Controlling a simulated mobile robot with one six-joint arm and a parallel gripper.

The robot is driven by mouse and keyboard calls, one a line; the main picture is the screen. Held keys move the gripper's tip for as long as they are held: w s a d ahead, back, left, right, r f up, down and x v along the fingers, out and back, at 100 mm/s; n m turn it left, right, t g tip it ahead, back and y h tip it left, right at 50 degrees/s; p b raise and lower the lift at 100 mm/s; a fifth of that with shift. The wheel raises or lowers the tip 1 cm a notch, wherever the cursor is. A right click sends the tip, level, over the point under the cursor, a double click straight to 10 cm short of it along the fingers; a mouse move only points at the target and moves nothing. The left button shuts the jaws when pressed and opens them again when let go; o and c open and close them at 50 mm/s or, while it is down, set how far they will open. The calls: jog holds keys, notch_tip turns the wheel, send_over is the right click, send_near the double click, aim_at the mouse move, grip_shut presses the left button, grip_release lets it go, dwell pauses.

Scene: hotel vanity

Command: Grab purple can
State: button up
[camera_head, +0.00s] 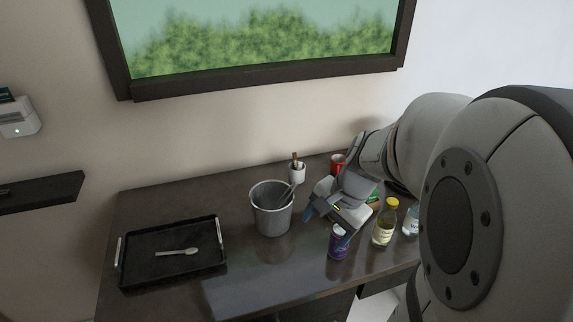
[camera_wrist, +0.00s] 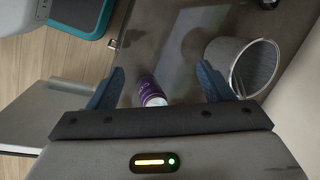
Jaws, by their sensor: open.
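The purple can (camera_head: 338,243) stands upright on the dark vanity top, near its front edge, right of the grey bin. In the wrist view the can (camera_wrist: 150,90) shows between the two blue fingers, nearer the left one, with clear space on both sides. My gripper (camera_head: 326,222) is open and empty, above and just behind the can in the head view. In the wrist view my gripper (camera_wrist: 162,88) spans the can's position.
A grey bin (camera_head: 271,212) stands left of the can. A yellow-capped bottle (camera_head: 384,225) and a clear bottle (camera_head: 411,221) stand close on the right. A red cup (camera_head: 337,163) and a white cup (camera_head: 297,173) are behind. A black tray (camera_head: 135,272) holds a spoon (camera_head: 177,252).

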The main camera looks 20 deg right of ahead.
aim_at(336, 239)
jog(key=w+d+f+m+y, duration=0.1)
jog(key=d+f+m, duration=0.1)
jog(key=d+m, duration=0.1)
jog(key=w+d+f+m+t, duration=0.1)
jog(key=w+d+f+m, duration=0.1)
jog(key=m, duration=0.3)
jog(key=w+d+f+m+y, duration=0.1)
jog(key=d+f+m, duration=0.2)
jog(key=d+m, duration=0.1)
jog(key=shift+w+d+y, duration=0.2)
jog(key=shift+d+y, duration=0.05)
jog(key=shift+y, duration=0.05)
jog(key=shift+w+d+f+m+t, duration=0.1)
jog(key=shift+d+f+m+t, duration=0.1)
jog(key=shift+f+m+t, duration=0.1)
jog(key=x, duration=0.7)
jog(key=shift+d+f+p, duration=0.1)
jog(key=shift+f+p, duration=0.25)
jog(key=shift+f, duration=0.2)
jog(key=c, duration=1.2)
